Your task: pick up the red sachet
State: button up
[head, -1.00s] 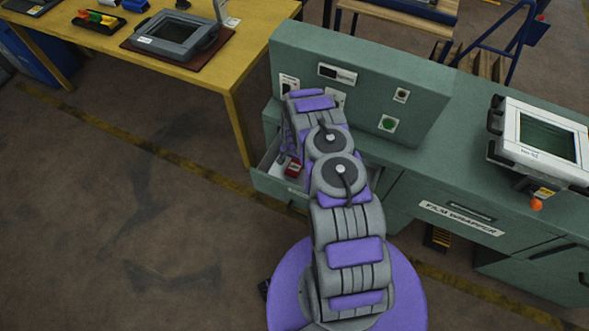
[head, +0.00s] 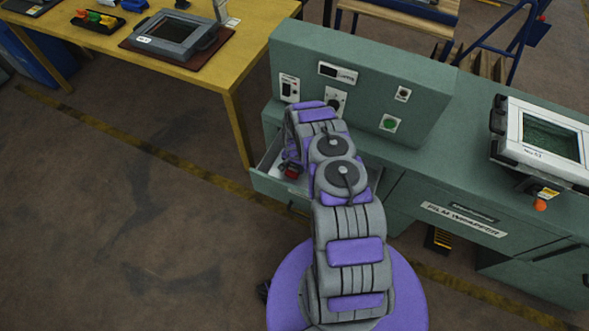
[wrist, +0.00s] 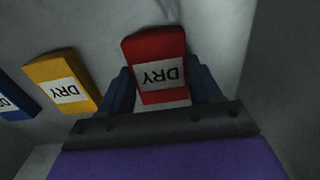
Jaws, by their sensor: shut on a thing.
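The red sachet (wrist: 157,48) has a white label reading DRY and sits between the two fingers of my gripper (wrist: 162,88) in the wrist view. The fingers are shut on its sides. In the head view the red sachet (head: 291,172) shows at the open drawer (head: 276,184) of the green cabinet, below my bent arm. My fingers are mostly hidden there by the arm. I cannot tell whether the sachet is clear of the drawer floor.
A yellow sachet (wrist: 62,80) and a blue sachet (wrist: 14,98) lie left of the red one in the drawer. Drawer walls stand close on both sides. The green control panel (head: 365,90) rises behind my arm, and a yellow table (head: 232,62) stands to the left.

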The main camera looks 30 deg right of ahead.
jog(key=c, duration=0.4)
jog(key=shift+r, duration=0.1)
jog(key=shift+c, duration=0.2)
